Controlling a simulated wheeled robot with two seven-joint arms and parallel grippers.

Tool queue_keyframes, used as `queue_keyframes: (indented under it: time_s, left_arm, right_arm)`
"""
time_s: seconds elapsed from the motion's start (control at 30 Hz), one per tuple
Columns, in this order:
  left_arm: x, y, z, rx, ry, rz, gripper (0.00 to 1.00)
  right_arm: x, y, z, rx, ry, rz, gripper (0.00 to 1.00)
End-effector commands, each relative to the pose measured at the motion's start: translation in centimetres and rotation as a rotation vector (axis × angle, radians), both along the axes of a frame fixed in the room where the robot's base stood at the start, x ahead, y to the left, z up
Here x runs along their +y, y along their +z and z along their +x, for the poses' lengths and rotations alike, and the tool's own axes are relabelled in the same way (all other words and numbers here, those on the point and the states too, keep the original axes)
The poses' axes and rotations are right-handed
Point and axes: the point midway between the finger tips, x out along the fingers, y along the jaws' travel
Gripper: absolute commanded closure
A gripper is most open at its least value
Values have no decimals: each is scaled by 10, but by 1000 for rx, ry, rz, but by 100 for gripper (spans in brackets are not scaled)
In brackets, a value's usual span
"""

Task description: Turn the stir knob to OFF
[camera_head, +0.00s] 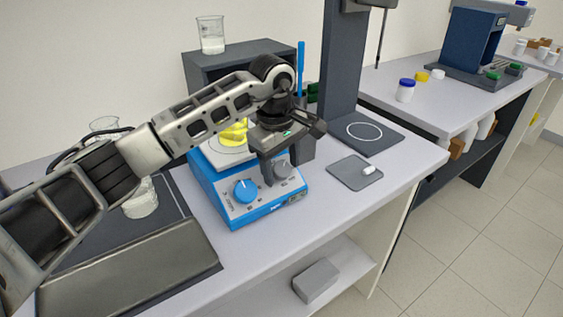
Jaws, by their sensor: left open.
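A blue hotplate stirrer (262,213) stands on the bench. On its front panel are a blue knob (245,189) at the left and a grey knob (284,171) at the right. The panel lettering is too small to read, so I cannot tell which knob is for stirring. My left gripper (292,158) is open and empty, above and in front of the panel's right side. One finger hangs down just left of the grey knob and partly covers it. I cannot tell whether it touches. The blue knob is clear of the gripper. My right gripper is not in view.
A yellow object (234,133) sits on the stirrer's plate, partly behind my arm. Glass beakers stand at the left (141,203) and on the dark shelf unit (210,35). A grey pad (354,173) with a small white piece lies right of the stirrer. A dark stand (343,75) rises behind.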

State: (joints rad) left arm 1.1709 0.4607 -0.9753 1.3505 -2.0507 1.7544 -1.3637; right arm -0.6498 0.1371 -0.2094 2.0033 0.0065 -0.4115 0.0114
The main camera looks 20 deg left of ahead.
Motion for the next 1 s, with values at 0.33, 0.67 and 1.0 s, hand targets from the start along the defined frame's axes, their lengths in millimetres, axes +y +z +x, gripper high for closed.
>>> queue_keyframes:
  time_s: [0.33,0.67,1.0]
  left_arm:
    - [0,-1,0,0,0,0,62]
    - [0,-2,0,-4,8,-2,87]
    - [2,-6,-1,-74,132,-55,87]
  right_arm:
    - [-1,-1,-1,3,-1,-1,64]
    - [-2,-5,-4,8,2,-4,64]
    - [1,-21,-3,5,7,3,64]
